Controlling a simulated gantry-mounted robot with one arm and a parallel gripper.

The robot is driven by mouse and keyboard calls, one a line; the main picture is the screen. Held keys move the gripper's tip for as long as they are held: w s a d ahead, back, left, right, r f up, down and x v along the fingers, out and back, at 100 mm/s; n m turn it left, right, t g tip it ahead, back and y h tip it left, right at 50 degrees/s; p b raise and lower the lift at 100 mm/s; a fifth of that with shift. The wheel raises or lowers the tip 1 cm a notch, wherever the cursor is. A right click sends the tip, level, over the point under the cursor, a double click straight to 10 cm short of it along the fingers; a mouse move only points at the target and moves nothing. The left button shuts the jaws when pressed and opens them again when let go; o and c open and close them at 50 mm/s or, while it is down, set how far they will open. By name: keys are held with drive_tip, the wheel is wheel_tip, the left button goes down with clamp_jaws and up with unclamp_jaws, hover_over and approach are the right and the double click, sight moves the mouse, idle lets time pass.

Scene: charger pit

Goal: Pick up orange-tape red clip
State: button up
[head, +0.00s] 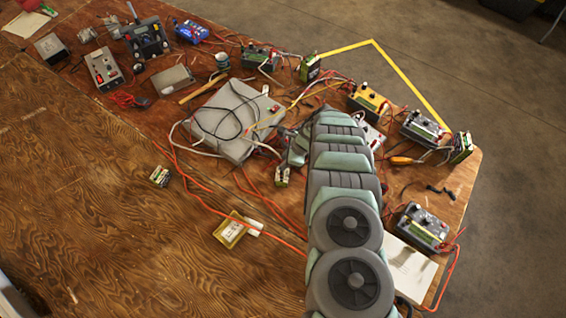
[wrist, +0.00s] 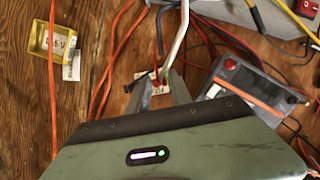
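My gripper (head: 290,156) points down over the wood table, beside the grey box. In the wrist view its two grey fingers (wrist: 159,92) stand apart, one on each side of a small battery with a pale label (wrist: 158,89). Small red pieces (wrist: 156,79), possibly red clips, show at the top of this battery; I cannot tell if either finger touches them. The battery also shows below my gripper in the head view (head: 283,177). A dark device with an orange stripe (wrist: 245,92) lies right of the fingers. I cannot make out orange tape on any clip.
A large grey box (head: 215,125) with cables lies behind my gripper. Orange cables (wrist: 108,60) run to the left. A yellow tray (head: 230,232) and a loose battery (head: 160,176) lie left. Several chargers crowd the right edge. The front left wood is clear.

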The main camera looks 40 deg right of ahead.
drive_tip(key=shift+w+a+f, duration=0.2)
drive_tip(key=shift+f, duration=0.4)
drive_tip(key=shift+c, duration=0.2)
clamp_jaws()
drive_tip(key=shift+r, duration=0.1)
wheel_tip(320, 180, up, 20)
drive_tip(key=p, duration=0.3)
drive_tip(key=shift+p, duration=0.4)
